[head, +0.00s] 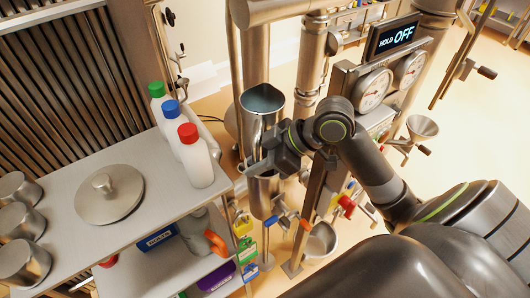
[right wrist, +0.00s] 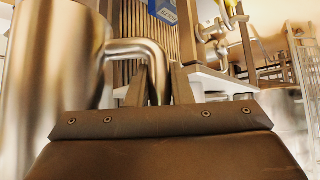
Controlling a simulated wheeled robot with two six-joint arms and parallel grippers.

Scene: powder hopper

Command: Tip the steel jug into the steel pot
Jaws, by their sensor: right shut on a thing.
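The steel jug (head: 262,103) stands roughly upright in the middle of the head view, its open mouth facing up. In the right wrist view its body (right wrist: 50,70) fills the left side, with a bent handle (right wrist: 142,50). My right gripper (head: 268,158) is shut on that handle; its fingers also show in the right wrist view (right wrist: 159,88). A steel cylinder (head: 262,197) shows just below my gripper; I cannot tell whether it is the jug's lower part or a separate vessel. I cannot surely pick out the steel pot. My left gripper is not in view.
A grey table (head: 150,215) at left carries a round steel lid (head: 110,195), several bottles (head: 195,160) and steel cups (head: 22,262). Gauges (head: 373,90) and a display reading HOLD OFF (head: 393,38) stand at right. Upright pipes (head: 313,70) rise behind the jug.

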